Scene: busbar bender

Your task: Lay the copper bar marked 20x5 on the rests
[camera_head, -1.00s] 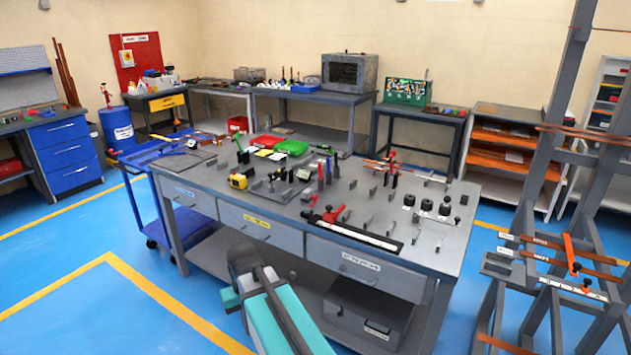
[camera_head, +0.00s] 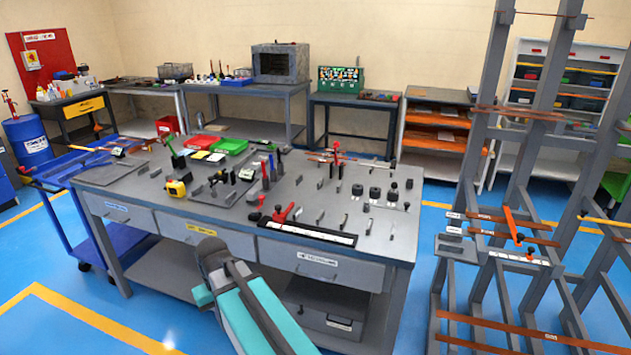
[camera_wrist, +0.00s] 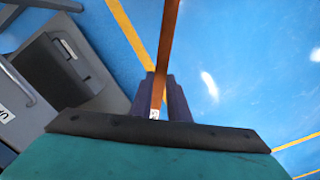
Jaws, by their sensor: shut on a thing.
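In the wrist view my gripper (camera_wrist: 161,84) is shut on a flat copper bar (camera_wrist: 169,35). The bar runs from between the dark fingers to the top edge of the picture, over the blue floor. A small white label on it shows near the fingers, too small to read. In the head view my arm reaches in front of the grey workbench (camera_head: 98,206); the gripper and held bar are not visible there. Several small upright metal plates (camera_head: 320,182) stand on the bench top. I cannot tell which of them are the rests.
A grey rack (camera_head: 468,270) with several copper bars stands right of the bench. A red-handled tool (camera_head: 285,213) and a yellow tape measure (camera_head: 175,188) sit on the bench. A blue trolley (camera_head: 85,236) stands left. Blue floor is clear at front left.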

